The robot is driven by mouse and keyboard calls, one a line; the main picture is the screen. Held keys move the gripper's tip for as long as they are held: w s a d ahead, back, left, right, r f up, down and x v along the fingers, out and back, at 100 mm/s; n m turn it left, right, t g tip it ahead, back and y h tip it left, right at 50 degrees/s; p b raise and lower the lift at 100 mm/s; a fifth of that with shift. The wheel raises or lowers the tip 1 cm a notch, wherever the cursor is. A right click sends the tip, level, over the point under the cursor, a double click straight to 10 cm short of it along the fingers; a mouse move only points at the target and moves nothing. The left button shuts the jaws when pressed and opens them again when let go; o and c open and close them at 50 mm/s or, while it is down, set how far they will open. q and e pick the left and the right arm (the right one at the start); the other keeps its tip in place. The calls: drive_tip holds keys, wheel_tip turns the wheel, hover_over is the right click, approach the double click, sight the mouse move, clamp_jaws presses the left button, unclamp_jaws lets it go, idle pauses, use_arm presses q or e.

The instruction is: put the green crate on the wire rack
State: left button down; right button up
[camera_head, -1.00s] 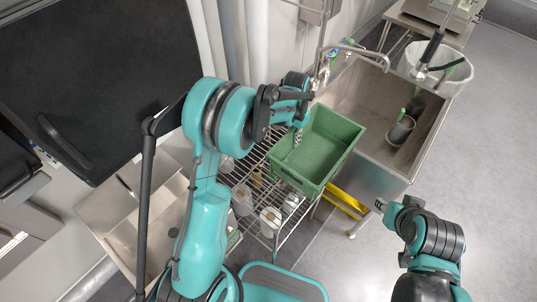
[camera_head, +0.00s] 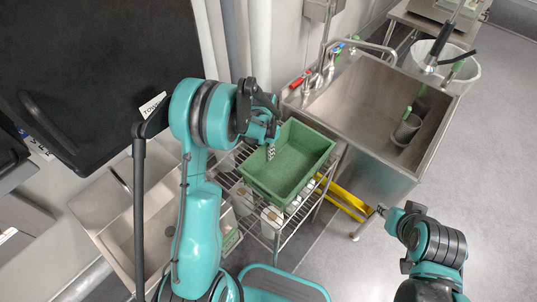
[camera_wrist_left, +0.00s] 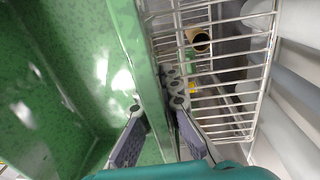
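The green crate (camera_head: 290,170) is open-topped and looks empty, roughly level, over the top of the wire rack (camera_head: 285,238). I cannot tell whether it touches the rack. My left gripper (camera_head: 270,152) is at the crate's left wall. The wire rack (camera_wrist_left: 262,70) shows beside and below that wall. My right gripper (camera_head: 382,210) is away to the right, too small to judge.
A steel sink (camera_head: 345,95) stands just behind and right of the crate. White containers (camera_head: 271,217) sit within the rack. A yellow object (camera_head: 350,203) is low beside the sink. A black panel (camera_head: 95,70) fills the upper left. The floor (camera_head: 480,190) at right is clear.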

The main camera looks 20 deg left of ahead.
use_arm(q)
drive_tip(key=shift+r, duration=0.1)
drive_tip(key=c, duration=2.1)
unclamp_jaws()
drive_tip(key=shift+f, duration=0.2)
drive_tip(key=o, duration=0.4)
